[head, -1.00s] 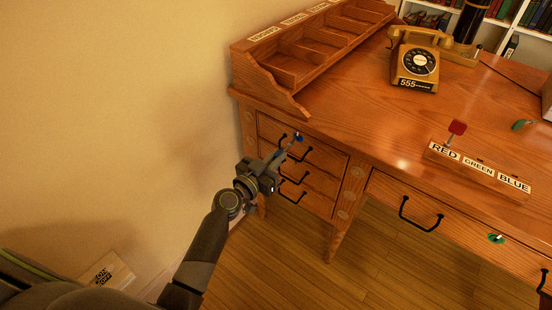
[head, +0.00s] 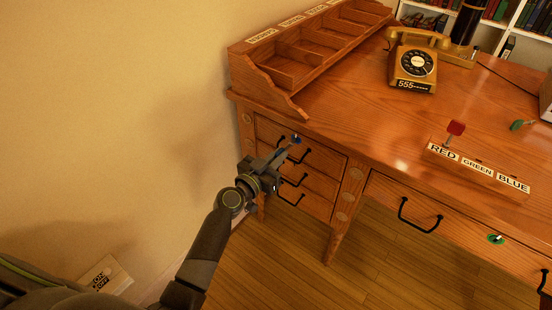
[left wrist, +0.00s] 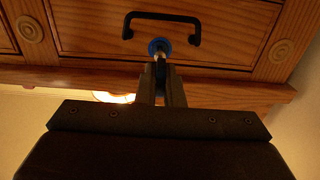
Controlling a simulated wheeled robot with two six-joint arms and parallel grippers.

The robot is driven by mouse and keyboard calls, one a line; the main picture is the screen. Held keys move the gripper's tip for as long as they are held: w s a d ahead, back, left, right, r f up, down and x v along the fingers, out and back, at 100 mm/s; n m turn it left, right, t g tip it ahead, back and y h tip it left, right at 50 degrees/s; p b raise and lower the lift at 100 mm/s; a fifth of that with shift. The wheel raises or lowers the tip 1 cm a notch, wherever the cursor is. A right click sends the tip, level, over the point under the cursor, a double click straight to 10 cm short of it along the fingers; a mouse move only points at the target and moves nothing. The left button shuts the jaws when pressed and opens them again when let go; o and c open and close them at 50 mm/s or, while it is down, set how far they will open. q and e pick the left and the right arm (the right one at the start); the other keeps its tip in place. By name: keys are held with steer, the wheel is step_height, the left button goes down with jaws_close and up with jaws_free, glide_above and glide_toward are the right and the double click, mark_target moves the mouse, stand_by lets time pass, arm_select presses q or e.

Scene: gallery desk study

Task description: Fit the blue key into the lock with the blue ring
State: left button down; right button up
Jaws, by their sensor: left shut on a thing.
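The lock with the blue ring (head: 296,138) is on the top drawer at the desk's left; it also shows in the left wrist view (left wrist: 152,46). My left gripper (head: 284,153) is in front of it, shut on the blue key. In the left wrist view my left gripper (left wrist: 160,78) points straight at the lock. The key's metal shaft (left wrist: 160,57) reaches from between the fingers to the ring. The fingers hide most of the key, and I cannot tell how deep its tip is. My right gripper is not in view.
A black drawer handle (left wrist: 162,17) is close to the lock. A labelled key block (head: 478,168) holds a red key (head: 455,130). A green key (head: 518,125) lies behind it. A green-ringed lock (head: 495,239) is on another drawer. The wall is left of the desk.

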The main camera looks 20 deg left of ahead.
arm_select(q)
steer(key=shift+b+x, duration=0.4)
steer(key=shift+x, duration=0.6)
steer(key=c, duration=1)
jaws_free()
